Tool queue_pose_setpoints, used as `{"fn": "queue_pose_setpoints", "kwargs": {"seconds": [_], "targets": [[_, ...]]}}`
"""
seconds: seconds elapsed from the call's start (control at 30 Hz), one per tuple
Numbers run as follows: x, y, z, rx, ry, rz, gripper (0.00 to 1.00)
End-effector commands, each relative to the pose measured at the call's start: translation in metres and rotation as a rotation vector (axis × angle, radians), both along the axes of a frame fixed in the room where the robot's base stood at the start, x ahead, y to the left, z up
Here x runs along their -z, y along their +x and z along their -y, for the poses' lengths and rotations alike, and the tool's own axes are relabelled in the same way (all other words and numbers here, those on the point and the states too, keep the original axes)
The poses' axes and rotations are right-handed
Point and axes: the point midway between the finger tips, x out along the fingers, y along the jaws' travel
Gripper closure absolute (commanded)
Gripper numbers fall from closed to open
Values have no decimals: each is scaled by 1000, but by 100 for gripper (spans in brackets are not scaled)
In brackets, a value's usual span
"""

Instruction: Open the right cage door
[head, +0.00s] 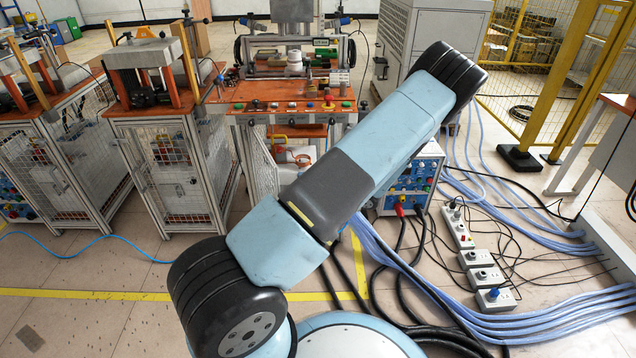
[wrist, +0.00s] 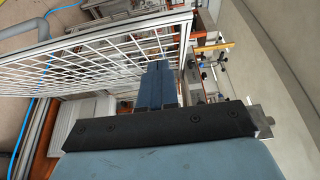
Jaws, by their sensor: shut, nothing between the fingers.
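A white wire-mesh cage door (wrist: 110,58) fills the upper left of the wrist view. Its frame edge runs down beside my gripper. My gripper (wrist: 158,68) is shut and empty, its blue fingers overlapping the lower right part of the mesh in the picture. I cannot tell whether they touch the door. In the head view my arm crosses the middle and hides the gripper. The heater bench (head: 245,93) stands behind the arm, with a mesh panel (head: 262,165) below it at left. The lower right of the bench is hidden by my arm.
Mesh-sided cabinets (head: 165,165) stand to the left. A blue control box (head: 412,182), power strips (head: 458,228) and thick blue hoses (head: 400,265) lie at right. A yellow fence post (head: 580,85) stands further right. Floor at the lower left is mostly clear.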

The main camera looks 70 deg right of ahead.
Motion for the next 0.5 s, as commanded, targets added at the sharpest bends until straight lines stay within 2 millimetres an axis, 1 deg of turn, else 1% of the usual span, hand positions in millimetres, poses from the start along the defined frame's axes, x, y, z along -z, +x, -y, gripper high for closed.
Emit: {"fn": "queue_pose_setpoints", "kwargs": {"seconds": [0.03,0.1,0.2,0.3,0.5], "targets": [[0,10,0,-2,0,2,100],[0,21,0,-2,0,1,100],[0,31,-11,0,3,2,100],[0,39,-19,-1,3,2,100],[0,48,-27,-1,1,1,100]]}}
